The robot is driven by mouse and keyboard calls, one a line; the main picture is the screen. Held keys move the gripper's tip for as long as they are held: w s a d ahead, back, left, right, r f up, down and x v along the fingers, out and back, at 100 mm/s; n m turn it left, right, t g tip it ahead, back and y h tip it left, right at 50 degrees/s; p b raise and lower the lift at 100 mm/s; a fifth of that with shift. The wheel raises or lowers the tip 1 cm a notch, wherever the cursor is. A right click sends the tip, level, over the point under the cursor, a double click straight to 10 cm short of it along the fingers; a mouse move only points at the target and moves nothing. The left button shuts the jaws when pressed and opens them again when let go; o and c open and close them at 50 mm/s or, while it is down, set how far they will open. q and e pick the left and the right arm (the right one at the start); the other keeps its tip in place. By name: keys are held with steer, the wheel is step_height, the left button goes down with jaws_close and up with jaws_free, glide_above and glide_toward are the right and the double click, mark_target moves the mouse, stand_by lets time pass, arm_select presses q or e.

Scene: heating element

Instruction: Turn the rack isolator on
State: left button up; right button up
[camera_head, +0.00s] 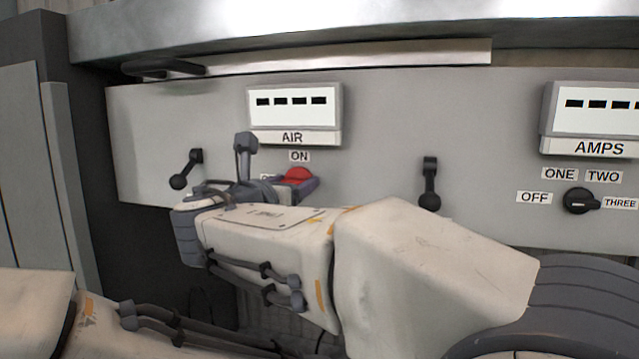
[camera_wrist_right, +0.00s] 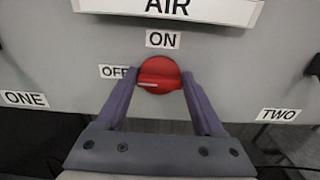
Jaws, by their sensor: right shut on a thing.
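A red rotary knob (camera_head: 297,174), which I take to be the rack isolator, sits on the grey panel (camera_head: 380,120) below the AIR display. My right gripper (camera_wrist_right: 160,92) is shut on it, with one finger on each side; in the head view the gripper hides part of it. In the right wrist view the knob (camera_wrist_right: 158,72) has an ON label (camera_wrist_right: 163,39) above it and an OFF label (camera_wrist_right: 114,72) to its left. Its white mark lies roughly level, on the left side toward OFF. My left gripper is out of view.
The AIR display (camera_head: 292,108) is just above. Black levers stand out left (camera_head: 187,169) and right (camera_head: 430,183) of the knob. A black AMPS selector (camera_head: 580,200) is at far right. A metal ledge (camera_head: 330,25) overhangs the panel.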

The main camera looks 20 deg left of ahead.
steer(key=m+b, duration=0.4)
steer(key=m, duration=0.1)
steer(key=m+b, duration=0.4)
steer(key=m, duration=0.2)
steer(key=m+b, duration=0.4)
steer(key=m, duration=0.2)
steer(key=shift+d+f+b, duration=0.25)
steer(key=shift+f+b, duration=0.05)
steer(key=shift+b, duration=0.1)
steer(key=shift+m, duration=0.5)
steer(key=o, duration=1.4)
steer(key=shift+s, duration=0.15)
steer(key=s+b, duration=0.3)
steer(key=s, duration=0.7)
steer(key=shift+s+a+b, duration=0.1)
steer(key=shift+a+b, duration=0.05)
steer(key=shift+b, duration=0.2)
